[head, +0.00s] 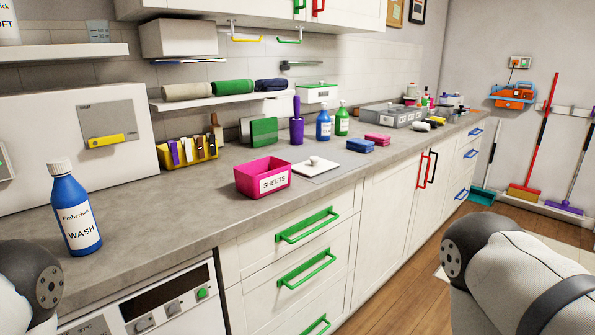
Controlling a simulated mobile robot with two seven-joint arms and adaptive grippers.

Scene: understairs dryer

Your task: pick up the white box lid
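The white box lid (303,173) is a flat square plate with a small round knob (314,160) on top. It lies on the grey counter near the front edge, above the green-handled drawers. Just left of it stands the pink box labelled SHEETS (263,176), which is open at the top. Parts of my two arms show at the lower left and lower right corners. Neither gripper is in view.
A blue WASH bottle (75,212) stands on the counter at the left. Behind the lid are a green board (263,132), a purple object (296,125) and blue and green bottles. Blue sponges (360,145) lie to the right. The counter in front of the pink box is clear.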

